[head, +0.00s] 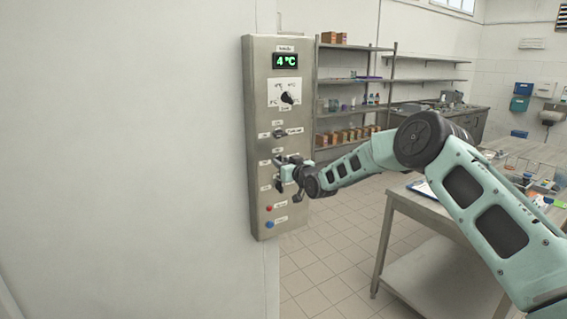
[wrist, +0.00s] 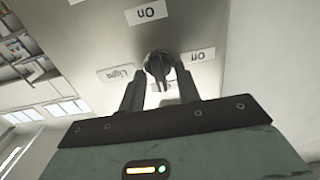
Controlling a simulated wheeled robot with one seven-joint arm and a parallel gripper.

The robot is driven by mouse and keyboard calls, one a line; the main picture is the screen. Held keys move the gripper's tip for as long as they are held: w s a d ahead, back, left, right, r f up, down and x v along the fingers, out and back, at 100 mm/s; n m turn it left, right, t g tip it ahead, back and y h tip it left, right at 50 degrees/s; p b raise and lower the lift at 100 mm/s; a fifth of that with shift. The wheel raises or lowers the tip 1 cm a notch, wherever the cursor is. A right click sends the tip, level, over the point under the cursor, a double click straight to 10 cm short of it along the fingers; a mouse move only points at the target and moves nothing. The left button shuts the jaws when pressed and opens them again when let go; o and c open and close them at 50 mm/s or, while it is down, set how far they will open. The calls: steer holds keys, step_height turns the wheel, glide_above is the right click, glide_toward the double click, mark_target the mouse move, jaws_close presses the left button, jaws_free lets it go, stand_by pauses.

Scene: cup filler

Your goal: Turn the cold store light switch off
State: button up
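The light switch (wrist: 158,64) is a small dark knob on the metal control panel (head: 262,110). In the wrist view, which shows the panel upside down, an "On" label (wrist: 152,12) is above it, an "Off" label (wrist: 199,55) to its right and a "Light" label (wrist: 120,74) to its left. My gripper (wrist: 159,78) is open, with one finger on each side of the knob. Small gaps seem to show, so contact is unclear. I cannot tell which label the knob points to. In the head view my gripper (head: 283,172) hides this switch.
Above on the panel are a 4 °C display (head: 286,61), a dial (head: 287,97) and another switch (head: 279,133). Below are a red button (head: 269,209) and a blue button (head: 270,224). A wall is left; shelves (head: 352,106) and a table (head: 440,211) are right.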

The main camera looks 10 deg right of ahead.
jaws_close()
steer(key=shift+b, duration=0.5)
steer(key=n+b, duration=0.6)
steer(key=b, duration=0.2)
steer(key=n+b, duration=0.6)
steer(key=b, duration=0.2)
steer(key=n+b, duration=0.6)
steer(key=b, duration=0.2)
steer(key=shift+s+a+f, duration=0.1)
steer(key=shift+a+f, duration=0.15)
steer(key=shift+b, duration=0.3)
